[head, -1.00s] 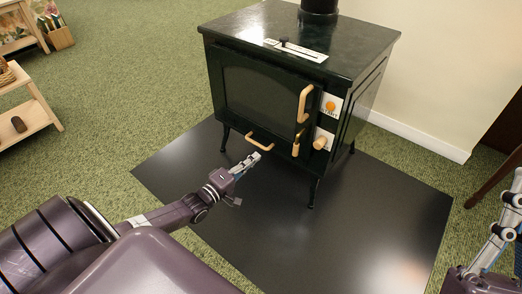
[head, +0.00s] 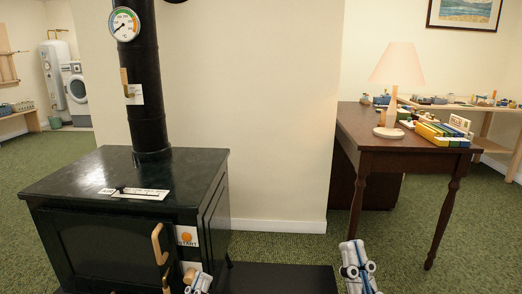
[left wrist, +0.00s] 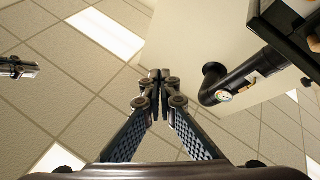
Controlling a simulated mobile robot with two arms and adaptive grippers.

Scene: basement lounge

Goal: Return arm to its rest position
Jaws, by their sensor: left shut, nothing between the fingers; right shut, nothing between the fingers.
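My left gripper (head: 198,282) shows at the bottom of the head view, in front of the stove's right front edge, shut and empty. In the left wrist view its fingers (left wrist: 158,78) meet at the tips, with the ceiling behind them. My right gripper (head: 357,265) is at the bottom, right of centre, pointing up, shut and empty. Both arms below the grippers are out of the head view. The dark green stove (head: 90,247) stands at the left, with a wooden door handle (head: 159,244) and an orange start button (head: 186,237).
The stove pipe (head: 145,80) carries a round gauge (head: 124,24). A brown desk (head: 397,143) with a lamp (head: 396,75) and small boxes stands at the right. A washing machine (head: 75,95) is far left.

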